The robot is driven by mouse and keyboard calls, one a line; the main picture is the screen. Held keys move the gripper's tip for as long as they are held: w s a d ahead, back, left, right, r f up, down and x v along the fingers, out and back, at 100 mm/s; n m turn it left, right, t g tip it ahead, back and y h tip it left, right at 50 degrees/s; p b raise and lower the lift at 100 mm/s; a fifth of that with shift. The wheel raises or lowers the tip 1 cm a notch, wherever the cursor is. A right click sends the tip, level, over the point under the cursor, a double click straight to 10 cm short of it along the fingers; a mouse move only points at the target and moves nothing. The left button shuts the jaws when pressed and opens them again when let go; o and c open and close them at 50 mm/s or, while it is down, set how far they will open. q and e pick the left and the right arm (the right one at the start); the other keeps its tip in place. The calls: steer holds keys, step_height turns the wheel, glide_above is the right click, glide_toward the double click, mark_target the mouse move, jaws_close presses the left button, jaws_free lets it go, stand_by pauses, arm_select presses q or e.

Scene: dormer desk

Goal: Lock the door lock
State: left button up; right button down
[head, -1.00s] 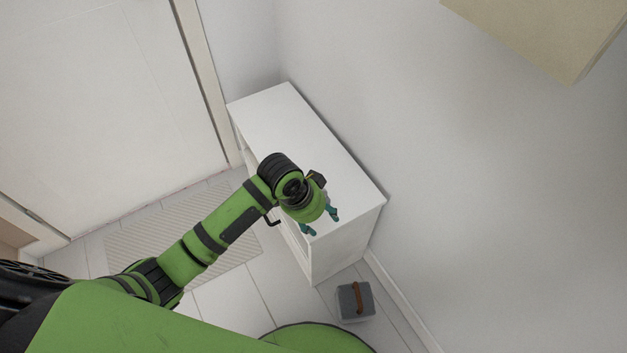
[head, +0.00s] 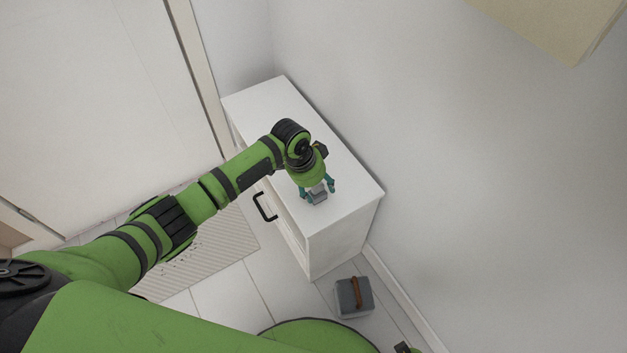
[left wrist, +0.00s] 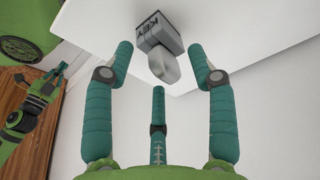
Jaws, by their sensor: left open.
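A small grey block marked "KEY" with a rounded silver knob sits on the white cabinet top in the left wrist view (left wrist: 160,42); it looks like the lock. In the head view the grey lock (head: 318,197) is partly hidden by my left gripper (head: 320,190). The left gripper is open, its teal fingers spread on either side of the lock, and it holds nothing. In the left wrist view the knob lies between the fingertips (left wrist: 160,62), apart from them. My right gripper (left wrist: 55,78) shows small at the left of that view; its jaws are unclear.
The white cabinet (head: 265,100) stands against the wall and has a black handle (head: 265,207). A grey box with a brown strap (head: 346,300) is on the floor beside it. A white door (head: 90,110) and a striped mat (head: 205,260) are at left.

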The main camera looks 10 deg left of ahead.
mark_target(318, 186)
arm_select(q)
steer(key=shift+f, duration=0.25)
jaws_close()
steer(key=shift+d+r+p, duration=0.1)
steer(key=shift+r+p, duration=0.5)
steer(key=shift+p, duration=0.2)
stand_by(0.6)
steer(key=shift+r, duration=0.15)
steer(key=shift+r+p, duration=2.4)
steer(key=shift+p, duration=0.3)
steer(key=shift+w+r, duration=0.1)
